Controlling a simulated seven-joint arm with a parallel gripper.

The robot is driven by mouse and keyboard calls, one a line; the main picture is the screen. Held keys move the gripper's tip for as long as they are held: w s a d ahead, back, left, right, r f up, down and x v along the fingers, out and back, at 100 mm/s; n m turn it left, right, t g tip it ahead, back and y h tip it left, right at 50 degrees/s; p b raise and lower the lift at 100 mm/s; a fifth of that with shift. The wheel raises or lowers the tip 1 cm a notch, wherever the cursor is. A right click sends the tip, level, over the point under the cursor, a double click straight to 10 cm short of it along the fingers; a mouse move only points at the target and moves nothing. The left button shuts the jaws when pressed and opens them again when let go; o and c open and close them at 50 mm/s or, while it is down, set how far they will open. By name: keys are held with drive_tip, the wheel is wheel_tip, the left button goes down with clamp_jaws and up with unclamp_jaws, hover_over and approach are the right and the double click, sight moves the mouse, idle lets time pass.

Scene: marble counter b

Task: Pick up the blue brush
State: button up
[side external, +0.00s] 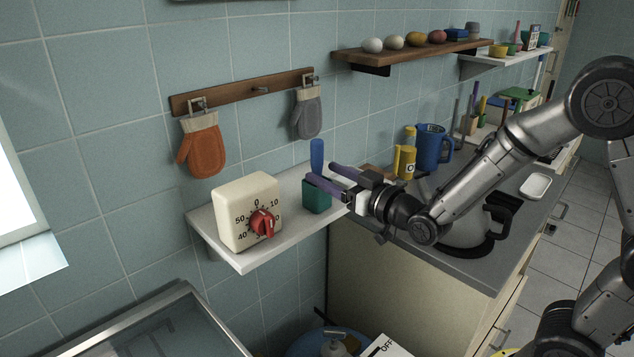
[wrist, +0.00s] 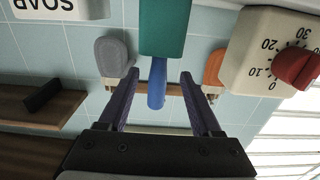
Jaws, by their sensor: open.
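The blue brush (side external: 317,153) stands upright in a teal cup (side external: 316,196) on the white wall shelf; only its blue upper part shows above the rim. My gripper (side external: 318,172) is open and level, its two purple fingers pointing at the brush from the right. The part of the brush inside the cup is hidden. I cannot tell whether the fingertips have reached the brush in depth.
A cream timer (side external: 247,211) with a red knob stands left of the cup on the shelf (side external: 245,262). Orange (side external: 203,146) and grey (side external: 307,113) mitts hang on the wall behind. A yellow bottle (side external: 405,160) and blue jug (side external: 431,147) stand to the right.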

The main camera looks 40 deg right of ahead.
drive_tip(key=shift+w+d+r, duration=0.1)
drive_tip(key=shift+w+r, duration=0.05)
drive_tip(key=shift+w, duration=3.25)
clamp_jaws()
